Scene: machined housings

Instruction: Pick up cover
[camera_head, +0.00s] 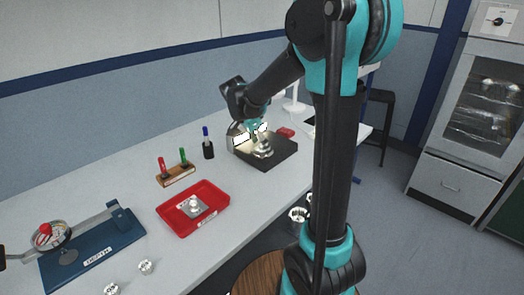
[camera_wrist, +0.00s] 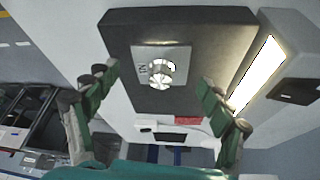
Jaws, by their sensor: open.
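A small metallic round piece with a knob-like top (camera_wrist: 160,72) sits on a grey square plate (camera_wrist: 180,54) marked "IN", on a dark block (camera_wrist: 225,35). I cannot tell surely whether this round piece is the cover. My gripper (camera_wrist: 158,80) is open, its green fingers either side of the piece and apart from it. In the head view my gripper (camera_head: 257,128) is over the dark block (camera_head: 278,156), partly hiding the shiny parts there. Another grey square plate with a pale knob (camera_head: 194,206) lies in the red tray (camera_head: 222,208).
A lit panel (camera_wrist: 258,75) stands close beside the block. A wooden marker stand (camera_head: 177,177), a black cup with a blue marker (camera_head: 208,151) and a blue gauge fixture (camera_head: 95,250) are on the bench. Small metal parts (camera_head: 146,267) lie at the front. Bench between tray and block is clear.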

